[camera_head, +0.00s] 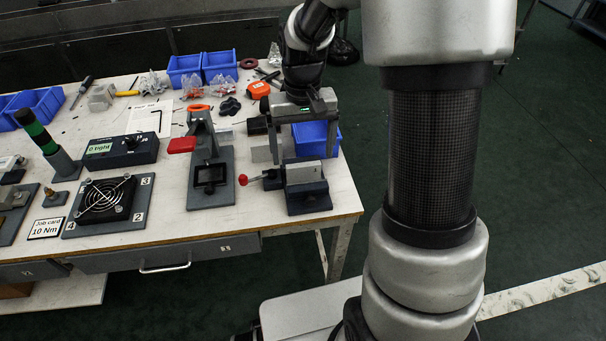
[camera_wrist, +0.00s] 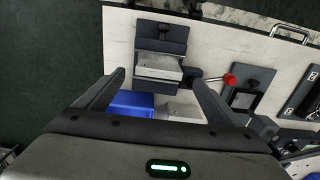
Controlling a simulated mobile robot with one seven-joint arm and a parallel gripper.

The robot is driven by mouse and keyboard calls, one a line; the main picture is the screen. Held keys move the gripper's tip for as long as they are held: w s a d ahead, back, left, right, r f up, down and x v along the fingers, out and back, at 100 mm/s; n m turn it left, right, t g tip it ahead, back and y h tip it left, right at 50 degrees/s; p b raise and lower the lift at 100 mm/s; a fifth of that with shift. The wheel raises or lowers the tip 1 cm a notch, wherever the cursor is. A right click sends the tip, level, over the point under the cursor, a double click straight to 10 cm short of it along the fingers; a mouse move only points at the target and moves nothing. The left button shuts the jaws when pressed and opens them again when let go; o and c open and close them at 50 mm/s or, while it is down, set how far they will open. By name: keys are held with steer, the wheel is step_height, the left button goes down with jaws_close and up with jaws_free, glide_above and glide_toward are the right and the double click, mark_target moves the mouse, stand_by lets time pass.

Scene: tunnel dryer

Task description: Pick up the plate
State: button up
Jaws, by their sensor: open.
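My gripper (camera_head: 303,155) is open and empty above the bench, pointing down. No contact is visible.
The dark vise (camera_head: 309,197) with a red-knobbed handle (camera_head: 243,179) stands near the bench's front right corner. A fixture with a red handle (camera_head: 181,145) stands left of it.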

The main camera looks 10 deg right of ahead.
mark_target(304, 164)
step_height(304, 164, down, 7)
steer(key=shift+d+r+b, duration=0.1)
steer(key=shift+b, duration=0.8)
steer(key=shift+r, duration=0.1)
steer(key=c, duration=1.3)
